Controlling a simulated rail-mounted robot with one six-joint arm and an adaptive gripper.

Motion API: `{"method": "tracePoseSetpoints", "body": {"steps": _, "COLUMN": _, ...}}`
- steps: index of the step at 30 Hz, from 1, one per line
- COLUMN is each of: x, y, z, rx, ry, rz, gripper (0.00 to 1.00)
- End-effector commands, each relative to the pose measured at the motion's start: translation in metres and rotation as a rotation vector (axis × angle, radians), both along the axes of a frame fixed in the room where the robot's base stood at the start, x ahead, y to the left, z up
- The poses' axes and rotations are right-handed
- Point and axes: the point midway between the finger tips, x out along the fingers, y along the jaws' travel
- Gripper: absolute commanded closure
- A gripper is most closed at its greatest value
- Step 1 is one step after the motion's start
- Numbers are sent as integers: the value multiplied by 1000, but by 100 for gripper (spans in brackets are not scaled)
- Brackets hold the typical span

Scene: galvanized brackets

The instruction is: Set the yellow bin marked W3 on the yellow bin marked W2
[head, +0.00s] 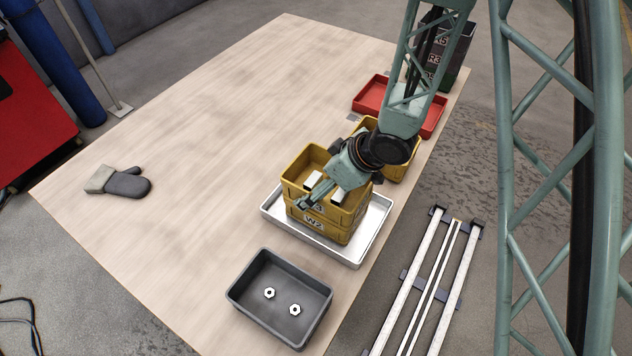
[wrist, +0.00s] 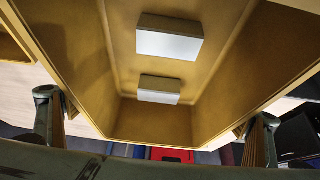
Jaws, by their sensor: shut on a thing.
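The yellow bin marked W3 (head: 304,160) is at the right middle of the table, upright, directly above the yellow bin marked W2 (head: 322,233). The two look stacked, with no clear gap between them; whether W3 bears fully on W2 I cannot tell. My gripper (head: 322,190) is shut on W3. In the wrist view its fingers (wrist: 155,128) are on either side of W3 (wrist: 150,120). Two pale blocks (wrist: 168,40) lie inside W3. My wrist hides part of W3's right side and of its label. W2 stands in a silver tray (head: 374,225).
Another yellow bin (head: 400,170) is just behind, partly hidden by my arm. A red tray (head: 369,95) and dark stacked bins (head: 455,55) are farther back. A grey bin (head: 245,295) with two nuts stands in front. A glove (head: 126,184) lies at left; the table's middle-left is clear.

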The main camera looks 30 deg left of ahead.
Motion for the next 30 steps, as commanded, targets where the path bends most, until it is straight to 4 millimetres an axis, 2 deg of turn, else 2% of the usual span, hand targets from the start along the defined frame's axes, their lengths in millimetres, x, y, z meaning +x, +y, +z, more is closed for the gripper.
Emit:
{"method": "tracePoseSetpoints", "body": {"steps": 9, "x": 0, "y": 0, "z": -3, "rx": 1, "ry": 0, "rz": 0, "gripper": 23}}
{"method": "tracePoseSetpoints", "body": {"steps": 10, "x": 0, "y": 0, "z": -4, "rx": 0, "ry": 1, "rz": -1, "gripper": 8}}
{"method": "tracePoseSetpoints", "body": {"steps": 13, "x": 0, "y": 0, "z": -3, "rx": 0, "ry": 0, "rz": 0, "gripper": 0}}
{"method": "tracePoseSetpoints", "body": {"steps": 23, "x": 0, "y": 0, "z": -2, "rx": 0, "ry": 0, "rz": 0, "gripper": 0}}
{"method": "tracePoseSetpoints", "body": {"steps": 30, "x": 0, "y": -1, "z": 12, "rx": 0, "ry": -1, "rz": -1, "gripper": 0}}
